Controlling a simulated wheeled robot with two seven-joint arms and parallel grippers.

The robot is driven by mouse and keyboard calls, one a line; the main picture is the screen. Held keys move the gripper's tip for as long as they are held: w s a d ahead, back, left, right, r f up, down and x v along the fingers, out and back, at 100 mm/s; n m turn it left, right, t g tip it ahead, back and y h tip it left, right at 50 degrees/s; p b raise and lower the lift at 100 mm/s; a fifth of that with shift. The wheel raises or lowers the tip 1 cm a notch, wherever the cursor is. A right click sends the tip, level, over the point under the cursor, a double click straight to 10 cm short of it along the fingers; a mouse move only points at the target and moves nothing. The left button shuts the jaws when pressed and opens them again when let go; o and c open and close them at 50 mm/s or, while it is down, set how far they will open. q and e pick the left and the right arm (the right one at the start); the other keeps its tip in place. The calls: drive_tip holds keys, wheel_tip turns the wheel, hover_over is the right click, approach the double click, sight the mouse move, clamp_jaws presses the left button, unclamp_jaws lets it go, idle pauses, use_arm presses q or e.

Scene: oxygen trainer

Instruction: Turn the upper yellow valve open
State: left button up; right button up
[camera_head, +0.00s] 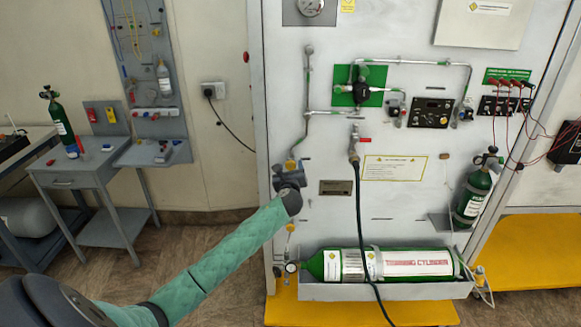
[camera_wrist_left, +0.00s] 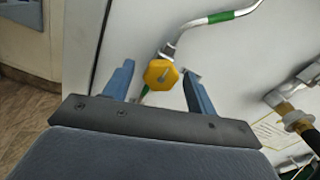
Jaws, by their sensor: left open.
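The upper yellow valve (camera_head: 291,164) is on the left side of the white panel, at the foot of a thin pipe, partly hidden by my left gripper (camera_head: 289,173). In the left wrist view, its yellow faceted knob (camera_wrist_left: 161,74) shows between the two blue fingertips of my left gripper (camera_wrist_left: 157,70). The fingers are apart, with a visible gap on each side of the knob. I cannot tell how deep the knob sits between them. A lower yellow valve (camera_head: 290,228) shows below the gripper. My right gripper is out of view.
A green training cylinder (camera_head: 325,265) lies in a tray low on the panel. A black hose (camera_head: 359,215) hangs from a fitting right of the valve. A grey side table (camera_head: 75,172) stands at the left. The panel around the valve is mostly clear.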

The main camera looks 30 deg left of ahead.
use_arm(q)
drive_tip(key=c, duration=1)
